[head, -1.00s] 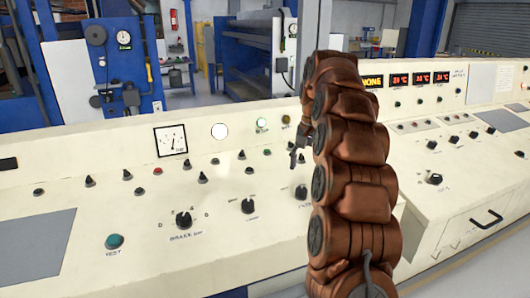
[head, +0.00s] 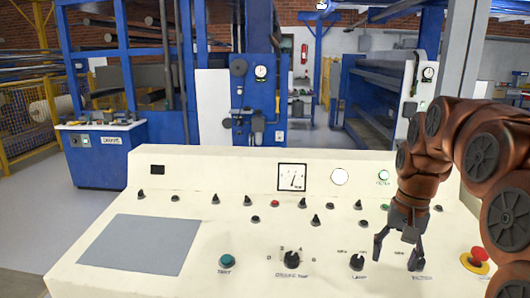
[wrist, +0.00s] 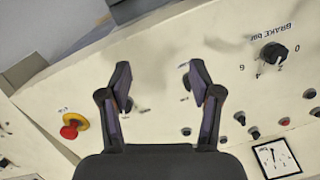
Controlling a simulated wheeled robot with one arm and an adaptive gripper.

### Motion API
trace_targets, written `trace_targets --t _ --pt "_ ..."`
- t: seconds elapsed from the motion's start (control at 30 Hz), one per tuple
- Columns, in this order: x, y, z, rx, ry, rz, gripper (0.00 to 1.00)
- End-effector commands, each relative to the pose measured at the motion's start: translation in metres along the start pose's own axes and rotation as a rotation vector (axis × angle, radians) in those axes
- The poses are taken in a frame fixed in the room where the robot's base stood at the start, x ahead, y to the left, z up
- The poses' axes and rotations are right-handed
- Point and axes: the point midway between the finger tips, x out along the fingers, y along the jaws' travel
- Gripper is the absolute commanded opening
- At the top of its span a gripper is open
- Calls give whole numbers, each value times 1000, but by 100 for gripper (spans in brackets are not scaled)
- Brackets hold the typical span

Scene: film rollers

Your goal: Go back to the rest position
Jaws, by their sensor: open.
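My gripper (head: 397,255) hangs from my copper-coloured arm at the right of the head view, fingers pointing down over the cream control console (head: 240,180). Its two fingers are apart with nothing between them. In the wrist view my gripper (wrist: 157,85) is also open and empty, with the console panel below it. A red emergency button (head: 478,256) on a yellow base is right of the gripper; it also shows at the left in the wrist view (wrist: 70,128). A black rotary knob (head: 357,262) stands just left of the fingers.
The console also carries a teal button (head: 227,261), another black knob (head: 291,260), a gauge (head: 292,178) and several small switches. A grey flat panel (head: 143,244) is at its left. Blue machines stand behind, with open floor (head: 45,215) at the left.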

Motion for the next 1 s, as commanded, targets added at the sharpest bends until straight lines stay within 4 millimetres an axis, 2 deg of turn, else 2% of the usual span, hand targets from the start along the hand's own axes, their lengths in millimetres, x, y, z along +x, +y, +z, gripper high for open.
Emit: trace_targets --t 0.03,0.33,0.7,0.83,1.0 --pt "-3 -4 18 -29 -8 6 64" --pt "9 -12 111 -190 -40 39 64" --pt "40 8 222 -351 -79 78 64" --pt "53 19 253 -391 -94 90 64" --pt "64 28 275 -419 -102 96 64"
